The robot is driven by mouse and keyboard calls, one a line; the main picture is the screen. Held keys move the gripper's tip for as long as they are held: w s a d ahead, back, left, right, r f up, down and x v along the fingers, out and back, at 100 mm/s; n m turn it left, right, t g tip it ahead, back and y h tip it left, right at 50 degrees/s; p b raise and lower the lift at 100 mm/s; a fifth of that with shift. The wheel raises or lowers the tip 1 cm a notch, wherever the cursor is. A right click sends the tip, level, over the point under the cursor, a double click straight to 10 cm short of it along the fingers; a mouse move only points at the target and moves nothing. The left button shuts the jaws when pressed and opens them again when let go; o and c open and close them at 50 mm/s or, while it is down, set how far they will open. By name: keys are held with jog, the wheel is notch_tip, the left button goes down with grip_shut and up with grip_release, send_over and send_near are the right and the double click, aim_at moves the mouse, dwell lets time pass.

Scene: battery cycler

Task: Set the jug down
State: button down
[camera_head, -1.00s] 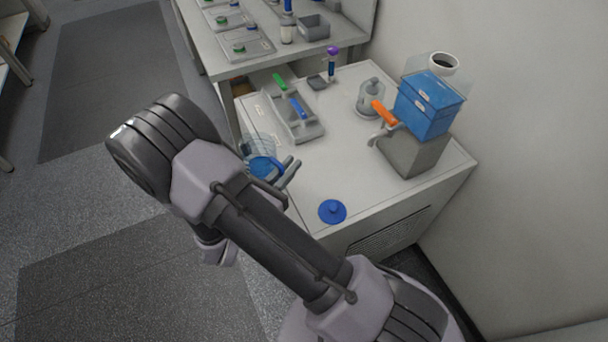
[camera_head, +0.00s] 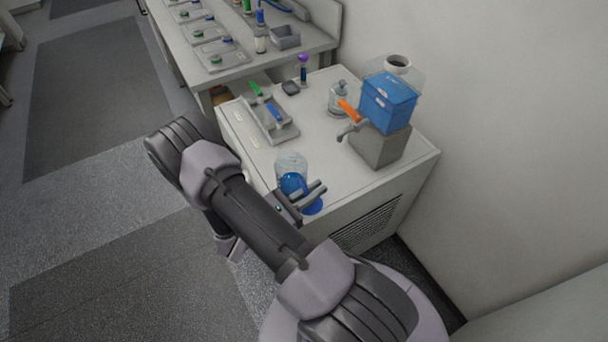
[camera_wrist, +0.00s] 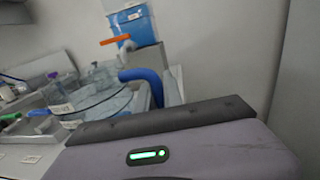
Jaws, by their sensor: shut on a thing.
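The jug (camera_head: 291,165) is a clear beaker-like vessel with blue liquid and a blue handle. In the head view it appears over the front part of the white bench (camera_head: 345,183). My gripper (camera_head: 312,192) is shut on its handle side, right of the jug. In the wrist view the jug's clear body (camera_wrist: 95,98) and thick blue handle (camera_wrist: 145,78) show beyond my wrist housing; the fingertips are not visible there. The jug's base is partly hidden by my arm, and I cannot tell whether it touches the bench.
A blue box (camera_head: 388,100) on a grey block with an orange-handled tap (camera_head: 350,111) stands right. A grey tray (camera_head: 270,120) lies left. The bench middle is clear.

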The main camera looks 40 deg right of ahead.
aim_at(300, 169)
jog(key=w+d, duration=0.1)
jog(key=w, duration=0.1)
jog(key=w+d+b, duration=0.1)
jog(key=w+d, duration=0.1)
jog(key=w, duration=0.1)
jog(key=w+d+f+b, duration=0.1)
jog(key=w+d, duration=0.1)
jog(key=w, duration=0.1)
jog(key=shift+w+d, duration=0.15)
jog(key=shift+d, duration=0.1)
jog(key=shift+w+d+f+b, duration=0.1)
jog(key=shift+w+f+b, duration=0.05)
jog(key=shift+f+b, duration=0.75)
jog(key=shift+f, duration=0.8)
jog(key=shift+f, duration=0.2)
jog(key=c, duration=1.5)
grip_release()
jog(key=shift+r, duration=0.1)
